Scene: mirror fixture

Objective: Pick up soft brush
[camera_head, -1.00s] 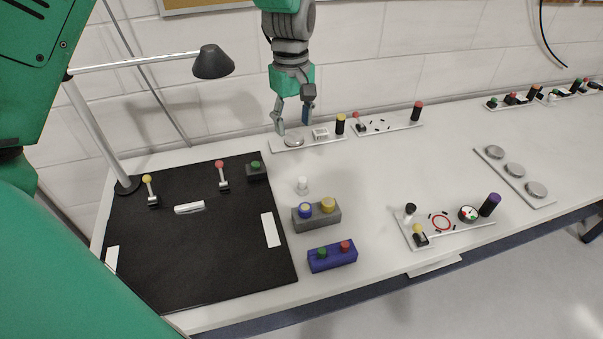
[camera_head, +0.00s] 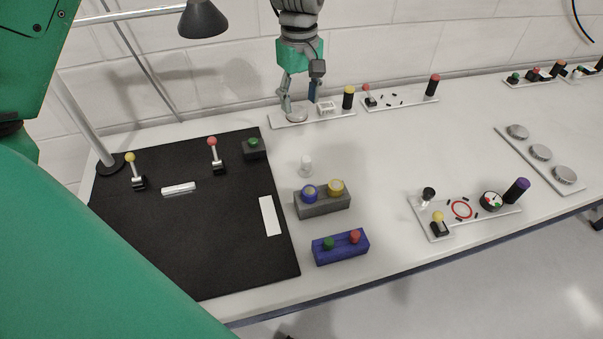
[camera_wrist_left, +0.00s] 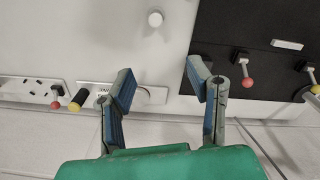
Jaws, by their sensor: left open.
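I cannot tell for certain which thing is the soft brush. A small white upright cylinder (camera_head: 306,166) stands alone on the white table; it also shows at the top of the left wrist view (camera_wrist_left: 155,18). My left gripper (camera_head: 299,100) is open and empty, with its fingers pointing down in front of the back wall. Its tips appear close to a round grey disc (camera_head: 297,116) on a white plate (camera_head: 335,113) at the table's back; contact cannot be told. In the left wrist view the left gripper (camera_wrist_left: 161,80) has nothing between its spread fingers. My right gripper is not in view.
A black mat (camera_head: 225,245) with two levers lies left, beside a lamp (camera_head: 203,18). A grey button box (camera_head: 322,207) and a blue button box (camera_head: 340,247) stand front centre. A panel (camera_head: 435,230) with a dial lies right.

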